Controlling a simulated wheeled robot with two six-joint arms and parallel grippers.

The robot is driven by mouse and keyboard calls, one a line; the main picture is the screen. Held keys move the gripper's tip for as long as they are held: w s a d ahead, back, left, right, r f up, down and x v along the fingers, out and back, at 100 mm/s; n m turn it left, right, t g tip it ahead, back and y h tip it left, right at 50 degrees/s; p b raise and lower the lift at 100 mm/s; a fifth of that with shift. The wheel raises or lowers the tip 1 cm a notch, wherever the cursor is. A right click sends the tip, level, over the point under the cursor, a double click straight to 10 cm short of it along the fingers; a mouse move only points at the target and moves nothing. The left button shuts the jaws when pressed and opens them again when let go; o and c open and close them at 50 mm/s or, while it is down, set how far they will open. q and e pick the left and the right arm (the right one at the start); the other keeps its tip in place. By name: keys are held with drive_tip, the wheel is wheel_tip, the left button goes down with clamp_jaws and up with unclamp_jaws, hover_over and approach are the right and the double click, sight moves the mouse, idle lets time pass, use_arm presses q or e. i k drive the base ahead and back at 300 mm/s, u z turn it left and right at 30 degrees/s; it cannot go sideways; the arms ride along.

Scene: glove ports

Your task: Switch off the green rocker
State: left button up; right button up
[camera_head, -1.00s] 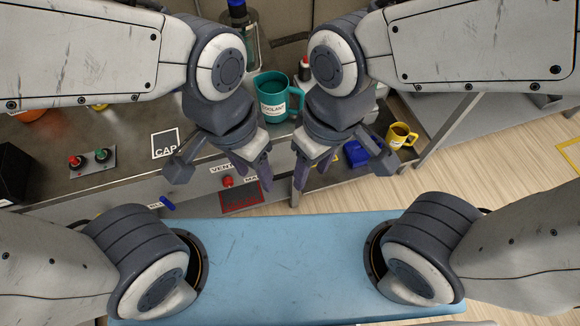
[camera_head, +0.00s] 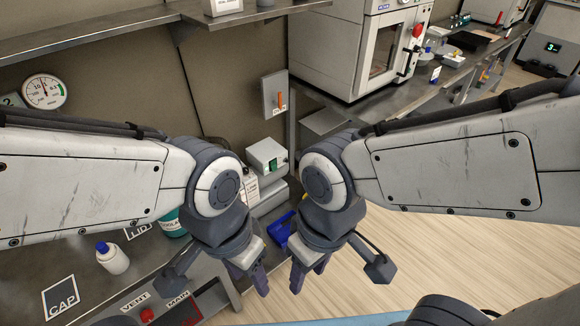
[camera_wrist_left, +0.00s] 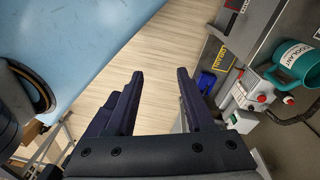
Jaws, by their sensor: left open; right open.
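A small pale grey box (camera_head: 262,154) with a green part (camera_head: 272,166) on its front stands at the back of the bench, between my two wrists in the head view. The green part looks like the rocker, but it is too small to tell which way it is tipped. My left gripper (camera_head: 250,281) is open and empty, below and in front of the box in the picture. It also shows open in the left wrist view (camera_wrist_left: 160,74), above the floor. My right gripper (camera_head: 308,272) is open and empty to its right, apart from everything.
A wall box with an orange handle (camera_head: 280,98) is above the grey box. A blue bin (camera_head: 282,230) lies below it. A white bottle (camera_head: 112,258) and a red button (camera_head: 147,314) are at left. A teal mug (camera_wrist_left: 296,62) shows in the left wrist view.

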sight(274, 168)
drive_tip(key=z, duration=0.05)
drive_tip(key=k, duration=0.65)
drive_tip(key=u, duration=0.2)
drive_tip(key=i, duration=0.6)
drive_tip(key=z, duration=0.5)
drive_tip(key=i, duration=0.85)
drive_tip(key=z, duration=0.7)
